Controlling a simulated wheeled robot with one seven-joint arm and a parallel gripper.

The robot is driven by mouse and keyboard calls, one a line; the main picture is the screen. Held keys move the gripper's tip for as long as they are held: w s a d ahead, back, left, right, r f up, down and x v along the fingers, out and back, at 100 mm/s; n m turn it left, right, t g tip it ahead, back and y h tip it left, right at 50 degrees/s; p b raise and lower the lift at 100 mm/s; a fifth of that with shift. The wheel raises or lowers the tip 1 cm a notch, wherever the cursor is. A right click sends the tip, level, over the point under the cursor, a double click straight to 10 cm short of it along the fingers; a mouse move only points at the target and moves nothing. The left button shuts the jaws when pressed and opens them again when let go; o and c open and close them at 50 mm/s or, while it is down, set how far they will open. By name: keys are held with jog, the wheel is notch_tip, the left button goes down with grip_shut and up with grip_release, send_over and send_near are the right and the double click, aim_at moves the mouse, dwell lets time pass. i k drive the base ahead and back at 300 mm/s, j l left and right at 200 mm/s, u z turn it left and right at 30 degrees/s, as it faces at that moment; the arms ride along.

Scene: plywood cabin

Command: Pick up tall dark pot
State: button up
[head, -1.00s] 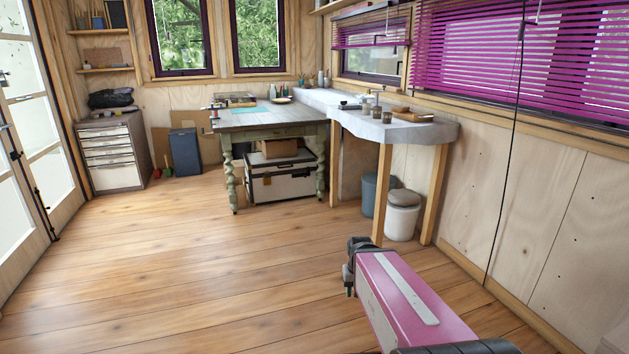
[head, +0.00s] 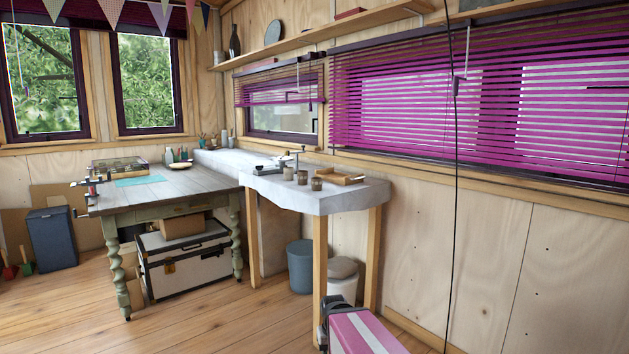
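A tall dark bottle-shaped vessel (head: 234,42) stands upright on the high wall shelf near the corner. Two small brownish pots, one (head: 302,177) and another (head: 316,184), stand on the grey stone-like counter (head: 350,197). I cannot tell for sure which of these is the tall dark pot. My gripper (head: 323,338) shows only as a dark shape at the end of my pink arm at the bottom edge, low in front of the counter and apart from all of these. Its fingers cannot be made out.
A wooden tray (head: 340,178) lies on the counter by the pots. A worktable (head: 165,188) joins it at left, with a trunk (head: 185,268) below. Bins (head: 300,267) stand under the counter beside its wooden legs (head: 320,262).

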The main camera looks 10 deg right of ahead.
aim_at(303, 175)
jog(key=i+j+z, duration=0.1)
jog(key=j, duration=0.2)
jog(key=i+j, duration=0.2)
jog(key=j, duration=0.15)
jog(key=i+j+z, duration=0.15)
jog(key=j, duration=0.2)
jog(key=i+j+z, duration=0.1)
jog(key=j, duration=0.25)
jog(key=i+j, duration=0.2)
jog(key=j, duration=0.15)
jog(key=i+j+z, duration=0.15)
jog(key=j, duration=0.2)
